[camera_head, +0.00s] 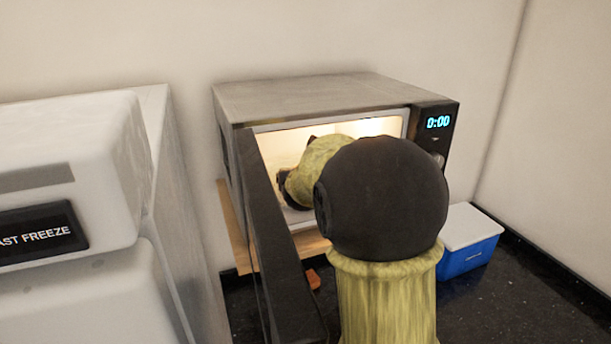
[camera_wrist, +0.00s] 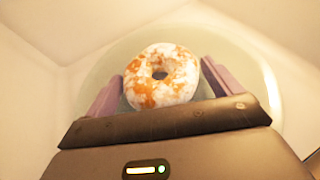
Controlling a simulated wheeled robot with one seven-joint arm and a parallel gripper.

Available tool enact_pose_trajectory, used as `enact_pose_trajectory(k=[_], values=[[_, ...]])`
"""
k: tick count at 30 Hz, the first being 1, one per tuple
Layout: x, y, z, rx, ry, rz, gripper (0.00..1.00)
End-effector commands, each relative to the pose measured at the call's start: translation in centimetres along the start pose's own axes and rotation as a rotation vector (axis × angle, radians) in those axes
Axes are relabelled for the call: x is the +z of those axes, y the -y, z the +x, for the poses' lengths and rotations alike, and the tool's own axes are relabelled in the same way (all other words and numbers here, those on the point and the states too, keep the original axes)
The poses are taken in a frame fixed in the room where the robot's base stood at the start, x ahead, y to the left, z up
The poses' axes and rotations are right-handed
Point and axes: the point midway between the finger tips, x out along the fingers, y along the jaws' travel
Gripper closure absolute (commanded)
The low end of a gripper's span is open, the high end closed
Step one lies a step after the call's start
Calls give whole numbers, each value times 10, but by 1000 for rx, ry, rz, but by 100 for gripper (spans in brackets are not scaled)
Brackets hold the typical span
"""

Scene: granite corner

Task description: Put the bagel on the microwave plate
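The bagel (camera_wrist: 161,76), pale with orange-brown patches and a centre hole, shows in the wrist view between the two purple fingers of my gripper (camera_wrist: 162,82). The left finger lies close to the bagel's left side; a small gap shows at the right finger. Whether the fingers press on it is unclear. The microwave plate (camera_wrist: 262,75), a clear round disc, lies behind the bagel. I cannot tell whether the bagel touches it. In the head view my arm reaches into the open, lit microwave (camera_head: 310,95); the arm hides the bagel and most of the interior.
The microwave door (camera_head: 268,235) stands open toward me, just left of my arm. A white appliance (camera_head: 70,240) stands at the left. A blue box with a white lid (camera_head: 468,255) sits on the dark counter (camera_head: 520,300) at the right. A wooden board (camera_head: 240,250) lies under the microwave.

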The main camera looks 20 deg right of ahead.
Motion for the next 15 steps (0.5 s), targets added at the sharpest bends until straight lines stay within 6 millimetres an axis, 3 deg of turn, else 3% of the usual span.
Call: enact_pose_trajectory(k=[11, 15], values=[[4, 0, -2, 0, 0, -1, 0], [3, -1, -14, 2, 3, 1, 0]])
